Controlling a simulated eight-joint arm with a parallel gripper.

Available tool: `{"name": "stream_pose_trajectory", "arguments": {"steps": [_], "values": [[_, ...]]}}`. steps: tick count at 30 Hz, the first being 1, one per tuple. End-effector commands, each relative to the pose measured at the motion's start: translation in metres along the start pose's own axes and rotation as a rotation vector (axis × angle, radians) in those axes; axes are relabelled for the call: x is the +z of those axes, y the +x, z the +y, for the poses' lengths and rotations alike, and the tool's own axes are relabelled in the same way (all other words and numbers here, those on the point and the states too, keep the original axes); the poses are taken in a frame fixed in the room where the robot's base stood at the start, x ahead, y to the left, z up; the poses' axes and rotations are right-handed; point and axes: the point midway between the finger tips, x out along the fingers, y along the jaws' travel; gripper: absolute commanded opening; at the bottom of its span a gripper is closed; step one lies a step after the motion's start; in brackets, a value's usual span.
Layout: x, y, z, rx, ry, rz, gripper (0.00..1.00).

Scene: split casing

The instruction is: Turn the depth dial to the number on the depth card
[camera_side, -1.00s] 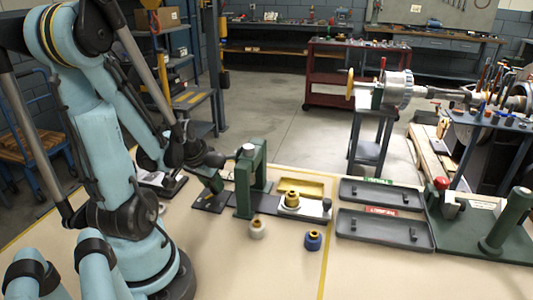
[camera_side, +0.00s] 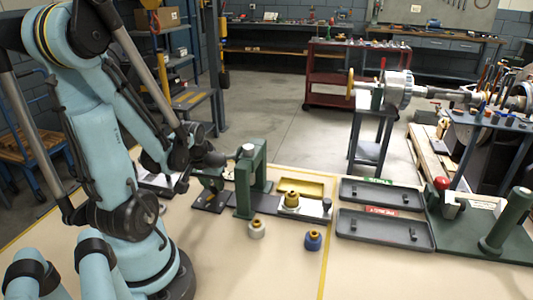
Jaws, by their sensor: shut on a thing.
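My gripper (camera_side: 213,178) is low at the left end of the green press-like fixture (camera_side: 245,180) on the bench. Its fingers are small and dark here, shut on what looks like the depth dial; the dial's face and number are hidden. A white sheet (camera_side: 152,181) lies on the bench behind my arm, partly covered. It may be the depth card, but I cannot read any number on it.
A brass-topped part (camera_side: 291,199) sits on a pale block right of the fixture. A white-bodied part (camera_side: 256,229) and a blue-bodied part (camera_side: 313,240) stand in front. Two grey trays (camera_side: 385,232) lie to the right.

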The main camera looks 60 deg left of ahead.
Motion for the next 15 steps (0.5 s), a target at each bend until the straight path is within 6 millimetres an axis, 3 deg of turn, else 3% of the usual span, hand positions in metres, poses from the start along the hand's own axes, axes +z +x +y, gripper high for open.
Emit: {"name": "stream_pose_trajectory", "arguments": {"steps": [1,6,15], "values": [[-0.0001,0.0,0.0,0.0,0.0,0.0,0.31],[-0.0001,0.0,0.0,0.0,0.001,0.0,0.55],[0.0,-0.0004,0.0,0.0,0.001,0.0,0.55]]}}
